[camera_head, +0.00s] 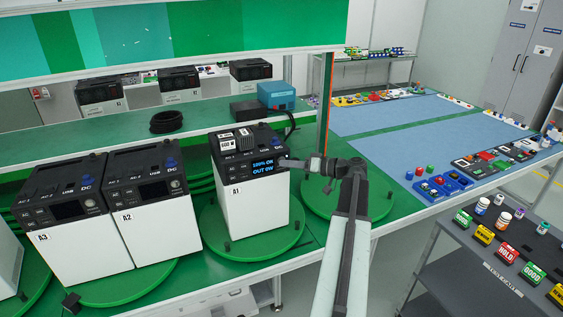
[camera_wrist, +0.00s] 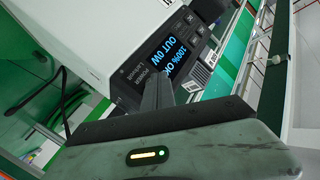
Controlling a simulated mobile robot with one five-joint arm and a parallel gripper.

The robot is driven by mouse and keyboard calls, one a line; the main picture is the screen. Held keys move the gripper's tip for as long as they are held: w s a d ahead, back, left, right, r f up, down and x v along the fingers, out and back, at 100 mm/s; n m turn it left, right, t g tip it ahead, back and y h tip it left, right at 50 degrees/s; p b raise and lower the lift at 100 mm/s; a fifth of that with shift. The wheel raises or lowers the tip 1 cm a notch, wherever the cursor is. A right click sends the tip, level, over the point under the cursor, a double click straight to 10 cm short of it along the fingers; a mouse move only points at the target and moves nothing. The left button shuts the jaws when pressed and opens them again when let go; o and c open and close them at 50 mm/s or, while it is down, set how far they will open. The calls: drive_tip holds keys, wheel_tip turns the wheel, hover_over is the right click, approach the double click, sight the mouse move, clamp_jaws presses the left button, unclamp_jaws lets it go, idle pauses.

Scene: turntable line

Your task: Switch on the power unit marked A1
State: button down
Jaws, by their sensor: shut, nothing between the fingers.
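The power unit marked A1 (camera_head: 256,207) is a white box with a dark top panel. It stands on a green round turntable (camera_head: 215,235) in the middle of the head view. Its display (camera_head: 264,167) is lit and reads 100% OK, OUT 0W; the lit display also shows in the wrist view (camera_wrist: 168,57). My gripper (camera_head: 284,163) is shut and empty. Its tips are at the right end of the panel beside the display. In the wrist view the shut fingers (camera_wrist: 157,88) cover part of the panel near the POWER label. I cannot tell whether they touch it.
Units A2 (camera_head: 155,222) and A3 (camera_head: 82,243) stand to the left with dark displays. A black cable coil (camera_head: 166,122) and a blue box (camera_head: 277,95) sit behind. An empty green turntable (camera_head: 375,205) is to the right. A dark trolley (camera_head: 470,270) with signs stands at right.

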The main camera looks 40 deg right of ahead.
drive_tip(key=shift+s+a, duration=0.25)
drive_tip(key=shift+s, duration=0.3)
drive_tip(key=s, duration=0.1)
drive_tip(key=s+a, duration=0.1)
drive_tip(key=s, duration=0.2)
drive_tip(key=shift+s+a, duration=0.4)
idle(0.5)
